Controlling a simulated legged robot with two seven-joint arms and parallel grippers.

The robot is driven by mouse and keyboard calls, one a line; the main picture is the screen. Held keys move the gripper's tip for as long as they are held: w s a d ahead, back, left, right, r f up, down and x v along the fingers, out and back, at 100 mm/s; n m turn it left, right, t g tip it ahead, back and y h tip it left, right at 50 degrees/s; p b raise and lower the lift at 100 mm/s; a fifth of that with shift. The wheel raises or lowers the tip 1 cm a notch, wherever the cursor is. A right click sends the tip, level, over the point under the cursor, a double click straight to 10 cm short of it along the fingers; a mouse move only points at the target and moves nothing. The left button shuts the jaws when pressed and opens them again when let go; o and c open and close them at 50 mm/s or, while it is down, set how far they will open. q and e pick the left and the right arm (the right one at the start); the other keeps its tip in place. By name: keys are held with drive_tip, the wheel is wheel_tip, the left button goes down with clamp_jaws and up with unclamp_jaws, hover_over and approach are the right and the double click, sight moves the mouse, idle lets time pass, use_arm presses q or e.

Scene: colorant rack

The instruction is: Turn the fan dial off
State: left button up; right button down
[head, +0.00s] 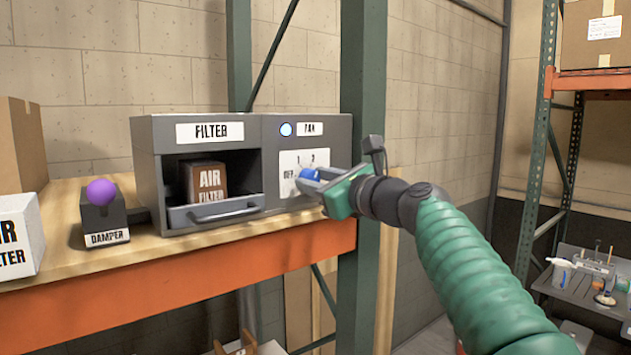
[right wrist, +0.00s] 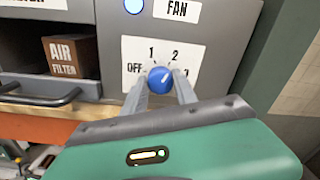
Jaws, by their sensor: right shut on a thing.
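The blue fan dial (right wrist: 160,78) sits on a white plate (right wrist: 137,52) marked OFF, 1, 2 and a partly hidden mark, under the FAN label (right wrist: 177,9). Its white pointer line points up and to the right, toward the 2 side. In the head view the dial (head: 310,175) is partly covered by my right gripper (head: 312,183). The right gripper's two fingers (right wrist: 160,92) are shut on the dial, one on each side. A round light (head: 286,129) beside the FAN label glows bluish white. My left gripper is not in view.
The grey unit (head: 235,133) stands on a wooden shelf with an orange beam (head: 180,278). Its FILTER bay holds an AIR FILTER box (head: 206,182) above a handled drawer (head: 215,212). A DAMPER lever with a purple ball (head: 101,192) is left. A green post (head: 363,100) stands close behind.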

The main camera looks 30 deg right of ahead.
drive_tip(key=shift+f, duration=0.2)
drive_tip(key=n+b, duration=0.2)
drive_tip(key=n, duration=0.4)
drive_tip(key=n+b, duration=0.3)
drive_tip(key=n, duration=0.4)
drive_tip(key=n+b, duration=0.3)
drive_tip(key=n, duration=0.4)
drive_tip(key=shift+w+f+y, duration=0.15)
drive_tip(key=shift+f+y, duration=0.15)
drive_tip(key=shift+d+n, duration=0.1)
drive_tip(key=shift+n, duration=0.2)
drive_tip(key=c, duration=1)
unclamp_jaws()
drive_tip(key=shift+r, duration=0.1)
drive_tip(key=shift+o, duration=0.2)
drive_tip(key=shift+w, duration=0.1)
